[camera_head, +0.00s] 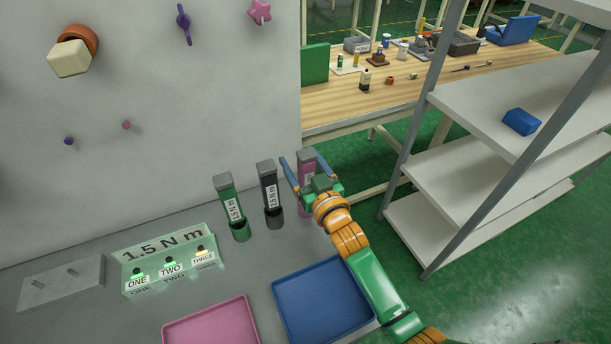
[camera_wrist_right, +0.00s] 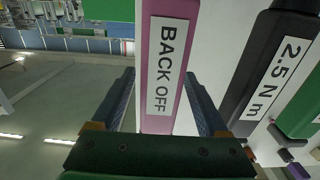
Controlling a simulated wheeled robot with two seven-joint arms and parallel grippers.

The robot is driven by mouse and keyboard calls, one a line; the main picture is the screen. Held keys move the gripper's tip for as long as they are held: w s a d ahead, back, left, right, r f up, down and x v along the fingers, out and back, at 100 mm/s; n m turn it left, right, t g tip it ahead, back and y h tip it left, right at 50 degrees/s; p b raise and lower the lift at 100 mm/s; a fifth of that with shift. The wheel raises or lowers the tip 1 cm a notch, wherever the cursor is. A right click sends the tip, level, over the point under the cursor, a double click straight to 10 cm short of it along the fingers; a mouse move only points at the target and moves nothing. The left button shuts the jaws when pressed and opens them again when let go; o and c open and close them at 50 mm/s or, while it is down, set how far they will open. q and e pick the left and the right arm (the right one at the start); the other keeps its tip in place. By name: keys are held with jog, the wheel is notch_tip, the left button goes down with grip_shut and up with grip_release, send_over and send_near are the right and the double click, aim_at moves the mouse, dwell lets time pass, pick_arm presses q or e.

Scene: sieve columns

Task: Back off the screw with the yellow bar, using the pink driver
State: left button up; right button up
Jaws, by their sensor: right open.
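The pink driver (camera_head: 307,173) stands upright at the right end of a row of drivers, with a grey top. Its white "BACK OFF" label shows in the right wrist view (camera_wrist_right: 165,72). My right gripper (camera_head: 305,172) is open at the pink driver, one finger to each side of it in the picture; it also shows in the right wrist view (camera_wrist_right: 160,85). I see gaps beside the driver and cannot tell how deep it sits between the fingers. My left gripper is not in view.
A black driver (camera_head: 270,193) and a green driver (camera_head: 231,208) stand left of the pink one. A "1.5 N m" panel (camera_head: 168,258), grey block (camera_head: 62,284), pink tray (camera_head: 212,322) and blue tray (camera_head: 322,300) lie nearby. Shelves (camera_head: 475,107) stand right.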

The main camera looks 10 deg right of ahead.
jog(key=shift+w, duration=0.2)
jog(key=c, duration=0.3)
grip_shut()
